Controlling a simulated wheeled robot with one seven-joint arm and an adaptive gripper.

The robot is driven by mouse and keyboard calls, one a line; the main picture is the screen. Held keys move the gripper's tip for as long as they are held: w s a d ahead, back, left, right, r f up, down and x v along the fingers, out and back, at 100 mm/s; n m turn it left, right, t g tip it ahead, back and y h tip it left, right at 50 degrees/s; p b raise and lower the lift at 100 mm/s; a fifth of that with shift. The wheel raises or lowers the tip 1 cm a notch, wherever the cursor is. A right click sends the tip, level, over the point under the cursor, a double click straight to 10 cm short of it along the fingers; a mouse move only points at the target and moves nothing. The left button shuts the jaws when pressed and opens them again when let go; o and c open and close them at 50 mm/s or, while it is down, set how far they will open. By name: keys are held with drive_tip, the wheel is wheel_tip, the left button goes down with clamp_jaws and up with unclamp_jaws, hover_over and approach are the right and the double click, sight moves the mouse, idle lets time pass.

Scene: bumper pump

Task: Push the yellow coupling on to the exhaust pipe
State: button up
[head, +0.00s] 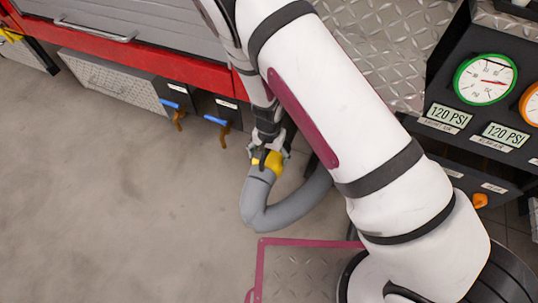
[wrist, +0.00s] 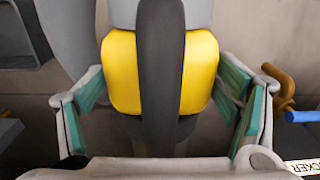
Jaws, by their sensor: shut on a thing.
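The yellow coupling (head: 268,160) sits on the end of a thick grey hose (head: 262,207) in the head view. My gripper (head: 268,152) is shut on the coupling, with its fingers at either side. In the wrist view the yellow coupling (wrist: 120,72) fills the space between the green finger pads of my gripper (wrist: 160,95). A dark bar (wrist: 162,70) crosses in front of its middle. The hose bends below the coupling and runs right behind my arm. I cannot make out the exhaust pipe in either view.
A red-edged cabinet (head: 150,58) stands at the upper left. Two blue-handled brown taps (head: 217,121) stick out to the left of my gripper, and one shows in the wrist view (wrist: 305,116). A gauge panel (head: 440,90) is at the right. The floor at left is clear.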

drive_tip(key=shift+w+d, duration=0.1)
drive_tip(key=shift+w, duration=0.3)
idle(0.3)
drive_tip(key=o, duration=1.8)
drive_tip(key=shift+o, duration=0.2)
wheel_tip(320, 180, up, 12)
drive_tip(key=shift+s, duration=0.1)
